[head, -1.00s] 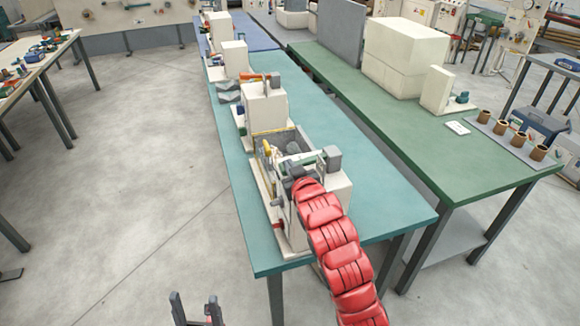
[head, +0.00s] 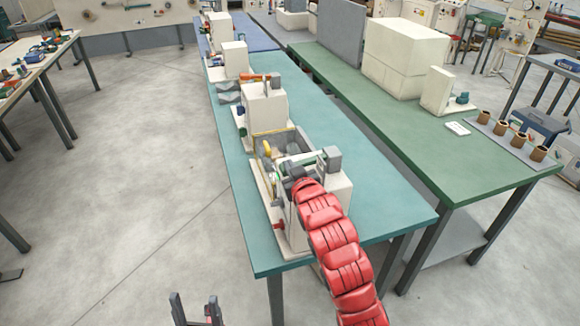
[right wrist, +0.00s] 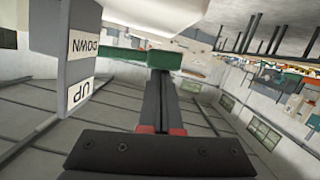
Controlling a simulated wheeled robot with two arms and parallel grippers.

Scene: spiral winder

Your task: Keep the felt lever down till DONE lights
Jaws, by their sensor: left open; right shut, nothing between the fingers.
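The felt lever looks like a green bar; it shows in the right wrist view (right wrist: 165,58), level with the DOWN label on a grey block (right wrist: 66,45), away from the UP label. My right gripper (right wrist: 161,74) is shut and empty, its fingertips against the bar, seemingly touching it. In the head view the red right arm ends at the winder (head: 322,187), where my right gripper (head: 291,170) is partly hidden among its parts. My left gripper (head: 196,308) is open and empty over the floor at the bottom edge. I cannot make out a DONE light.
The winder stands on a teal bench (head: 375,200) with other machines (head: 265,105) behind it. A green bench (head: 440,155) to the right carries a tray (head: 510,138) of several brown cups. Open floor lies to the left.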

